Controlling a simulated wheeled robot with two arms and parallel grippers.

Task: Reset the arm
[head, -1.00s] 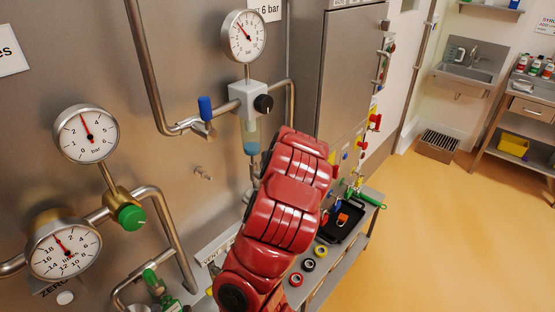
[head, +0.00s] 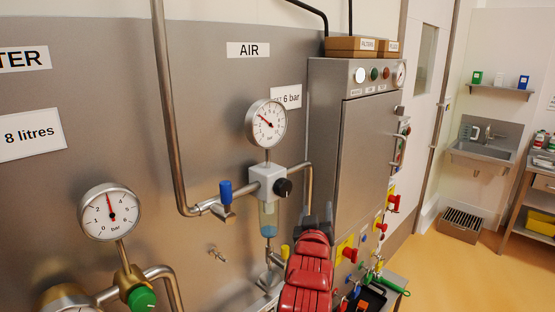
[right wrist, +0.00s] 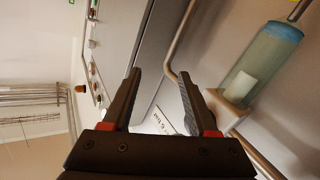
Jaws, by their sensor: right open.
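My red right arm (head: 306,275) rises from the bottom of the head view, in front of the steel panel. A dark part shows at its far end, but the fingers are not clear there. In the right wrist view my right gripper (right wrist: 160,80) has its two black fingers spread, with nothing between them. My left gripper is in neither view.
The steel panel carries an air gauge (head: 266,123), a blue-handled valve (head: 226,192), a lower gauge (head: 110,212) and a green knob (head: 142,298). A steel cabinet (head: 365,150) stands just right of my arm. The orange floor (head: 455,285) is open at lower right.

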